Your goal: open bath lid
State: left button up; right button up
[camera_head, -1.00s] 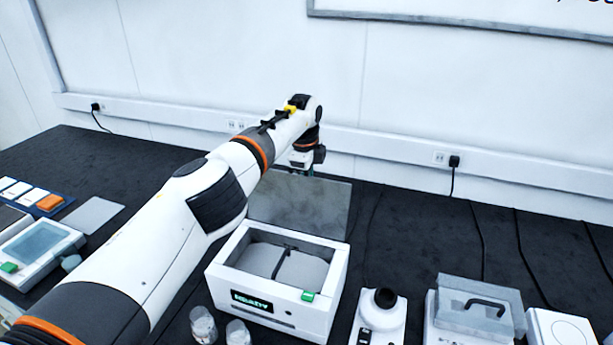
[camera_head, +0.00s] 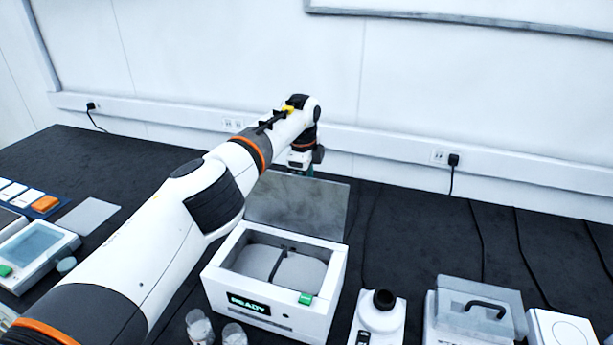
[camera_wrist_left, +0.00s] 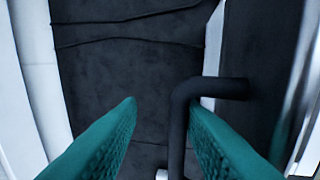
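The bath is a white box (camera_head: 322,314) with a lit READY display and a green button, in the lower middle of the head view. Its grey lid (camera_head: 318,210) stands raised at the back edge, and the basin is uncovered. My left gripper (camera_head: 303,172) is at the lid's far upper edge, partly hidden behind it. In the left wrist view the two green fingers (camera_wrist_left: 163,108) are apart. A black bent handle (camera_wrist_left: 178,115) lies between them, close to the right finger; whether it touches is unclear. My right gripper is not in view.
Two small glass vessels (camera_head: 199,327) stand at the bath's front left. A white device with a black top (camera_head: 378,318) and a clear-covered box with a black handle (camera_head: 478,306) stand to the right. A screened instrument (camera_head: 37,246) is at left. The dark bench behind right is mostly clear.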

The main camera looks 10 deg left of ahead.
pick_arm(q)
notch_tip(320, 180, up, 12)
jog(key=s+b, duration=0.2)
jog(key=shift+s+f, duration=0.15)
jog(key=shift+f, duration=0.1)
